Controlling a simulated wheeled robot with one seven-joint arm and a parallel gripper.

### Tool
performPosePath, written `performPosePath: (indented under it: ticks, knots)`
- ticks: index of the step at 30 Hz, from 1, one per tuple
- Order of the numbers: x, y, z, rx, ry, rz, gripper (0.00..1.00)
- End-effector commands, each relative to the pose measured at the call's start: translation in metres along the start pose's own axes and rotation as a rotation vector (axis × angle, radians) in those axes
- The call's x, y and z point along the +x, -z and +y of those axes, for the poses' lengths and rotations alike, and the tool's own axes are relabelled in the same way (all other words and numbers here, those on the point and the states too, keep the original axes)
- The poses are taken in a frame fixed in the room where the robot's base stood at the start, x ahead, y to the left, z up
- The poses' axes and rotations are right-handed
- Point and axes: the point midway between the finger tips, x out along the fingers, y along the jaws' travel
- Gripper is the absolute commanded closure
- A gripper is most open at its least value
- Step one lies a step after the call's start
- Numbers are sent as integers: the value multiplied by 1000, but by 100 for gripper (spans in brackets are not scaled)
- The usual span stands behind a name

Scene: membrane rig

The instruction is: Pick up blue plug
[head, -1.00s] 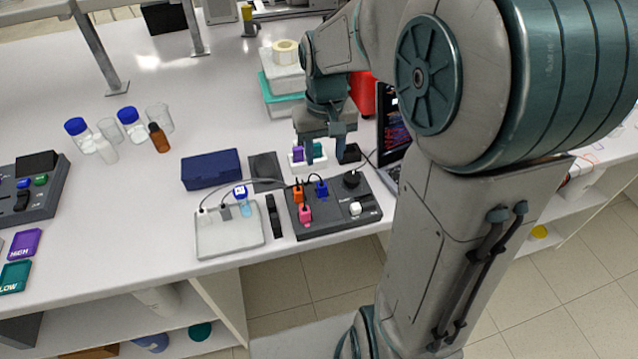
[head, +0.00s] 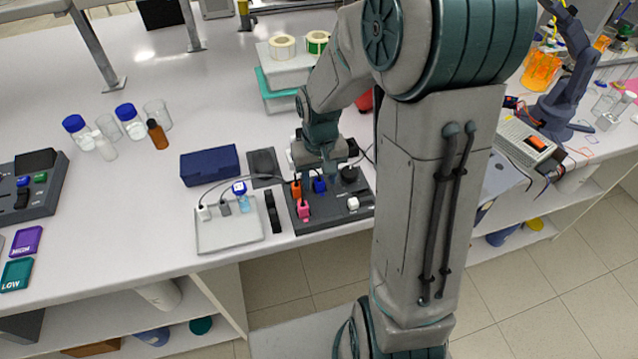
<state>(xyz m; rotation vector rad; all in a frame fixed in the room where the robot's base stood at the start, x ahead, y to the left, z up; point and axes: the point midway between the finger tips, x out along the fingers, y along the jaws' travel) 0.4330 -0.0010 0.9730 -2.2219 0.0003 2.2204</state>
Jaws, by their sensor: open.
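The blue plug (head: 320,185) sits upright in the dark socket box (head: 331,214) on the bench. The orange plug (head: 296,189) and the pink plug (head: 303,209) stand to its left in the same box. My gripper (head: 315,172) is open and points down just above and behind the blue plug. I cannot tell whether its fingers are beside the plug or still above it. The gripper hides part of the area behind the plug.
A black knob (head: 348,173) and a white knob (head: 352,203) rise from the box's right side. A shallow tray (head: 230,235) with small plugs and a blue-capped vial (head: 240,197) lies left. A navy case (head: 209,165) stands behind. My arm covers the right.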

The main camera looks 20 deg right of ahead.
Motion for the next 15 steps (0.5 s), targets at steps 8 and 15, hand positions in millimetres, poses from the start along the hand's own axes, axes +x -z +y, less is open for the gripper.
performPosePath:
  ticks: [8, 15]
  knots:
    - [0, 0, 0, 0, 0, 0, 100]
    - [0, 0, 0, 0, 0, -1, 100]
